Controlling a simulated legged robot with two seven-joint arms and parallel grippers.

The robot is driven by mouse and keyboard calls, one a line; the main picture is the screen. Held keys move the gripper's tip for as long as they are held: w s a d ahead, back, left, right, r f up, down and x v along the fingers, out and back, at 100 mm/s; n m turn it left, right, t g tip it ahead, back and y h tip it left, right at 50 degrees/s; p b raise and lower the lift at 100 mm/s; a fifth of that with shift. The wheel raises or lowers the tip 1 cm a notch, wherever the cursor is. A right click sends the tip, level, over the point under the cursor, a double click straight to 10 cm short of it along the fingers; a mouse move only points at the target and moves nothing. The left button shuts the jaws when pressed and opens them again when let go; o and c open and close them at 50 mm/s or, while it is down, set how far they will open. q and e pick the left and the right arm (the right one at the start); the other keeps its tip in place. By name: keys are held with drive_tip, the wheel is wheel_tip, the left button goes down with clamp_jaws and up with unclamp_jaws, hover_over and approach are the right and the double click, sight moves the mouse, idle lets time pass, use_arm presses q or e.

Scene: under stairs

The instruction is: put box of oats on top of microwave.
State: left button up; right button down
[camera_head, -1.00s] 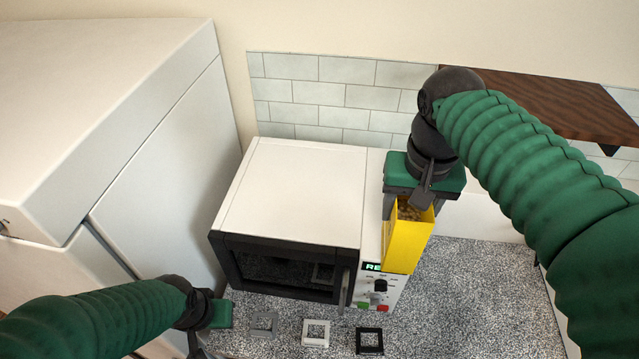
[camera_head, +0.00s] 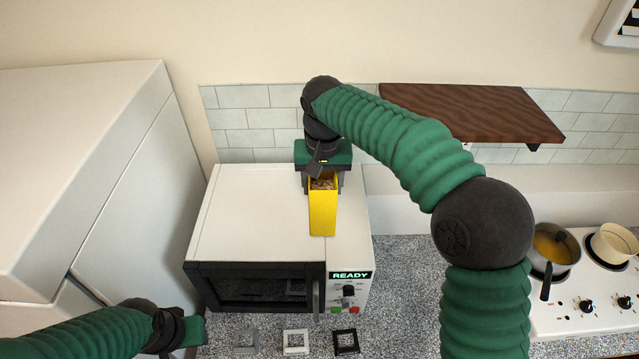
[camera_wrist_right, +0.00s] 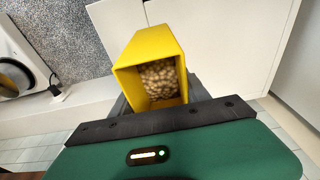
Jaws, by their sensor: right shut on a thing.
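The box of oats (camera_head: 323,212) is a yellow open-topped box with pale oats inside. My right gripper (camera_head: 323,181) is shut on its upper part, and the box looks upright. In the head view the box overlaps the right part of the white microwave top (camera_head: 262,213); whether it touches that top I cannot tell. The right wrist view shows the box (camera_wrist_right: 152,62) open end towards the camera, beyond the green gripper body. My left gripper (camera_head: 188,331) is at the lower left, in front of the microwave; its fingers are not clear.
A dark wooden shelf (camera_head: 470,112) is on the wall to the right. A stove (camera_head: 585,300) with pots stands at the right. A tall white cabinet (camera_head: 85,170) is left of the microwave. Three small square frames (camera_head: 296,342) lie on the speckled counter in front.

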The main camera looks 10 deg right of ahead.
drive_tip(key=shift+w+a+f, duration=0.1)
drive_tip(key=shift+w+a, duration=0.1)
drive_tip(key=shift+w, duration=0.45)
wheel_tip(320, 180, down, 3)
drive_tip(key=shift+f+p, duration=0.1)
drive_tip(key=shift+p, duration=0.95)
drive_tip(key=shift+d+f, duration=0.1)
drive_tip(key=shift+f, duration=0.25)
drive_tip(key=c, duration=0.5)
unclamp_jaws()
